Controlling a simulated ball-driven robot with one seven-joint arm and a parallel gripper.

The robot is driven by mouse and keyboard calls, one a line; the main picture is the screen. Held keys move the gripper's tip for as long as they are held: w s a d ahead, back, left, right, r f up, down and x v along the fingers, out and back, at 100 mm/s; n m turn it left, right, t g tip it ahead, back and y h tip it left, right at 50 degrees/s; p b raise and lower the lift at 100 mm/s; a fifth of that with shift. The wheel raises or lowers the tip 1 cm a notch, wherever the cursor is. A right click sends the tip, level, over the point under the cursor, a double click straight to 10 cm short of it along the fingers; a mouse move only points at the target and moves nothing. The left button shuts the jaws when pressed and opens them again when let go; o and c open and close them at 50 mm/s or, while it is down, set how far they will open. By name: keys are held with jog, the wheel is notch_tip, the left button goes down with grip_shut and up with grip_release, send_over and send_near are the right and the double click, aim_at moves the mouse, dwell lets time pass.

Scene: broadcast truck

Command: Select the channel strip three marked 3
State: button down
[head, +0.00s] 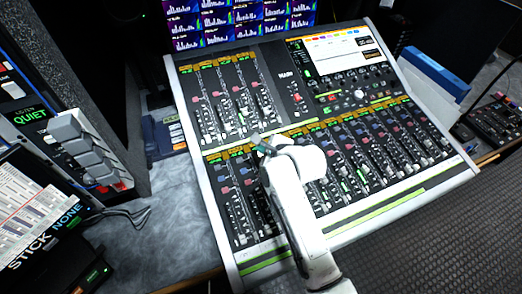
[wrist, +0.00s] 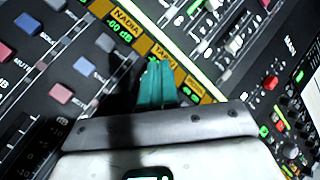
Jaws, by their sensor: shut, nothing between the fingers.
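The mixing console (head: 208,178) fills the middle of the head view, with a lower bank of many channel strips and a shorter upper bank at the left. No mark 3 is legible on any strip, so I cannot tell which is strip three. My gripper (head: 262,146) hangs over the left part of the lower bank, near its yellow label row, and hides part of the strips there. In the wrist view its teal fingers (wrist: 157,86) are together and empty, beside a yellow label reading NADIA (wrist: 127,21) and another label (wrist: 165,61). Whether they touch the panel is unclear.
A blue square button (wrist: 85,67) and a pink one (wrist: 60,93) lie left of the fingers. A console screen (head: 345,50) stands at the upper right. A grey box with large keys (head: 82,143) is at the left, with bare desktop (head: 165,215) between.

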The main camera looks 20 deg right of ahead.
jog(key=r+p, duration=0.5)
jog(key=shift+s, duration=0.4)
jog(key=shift+d+f, duration=0.1)
dwell(0.8)
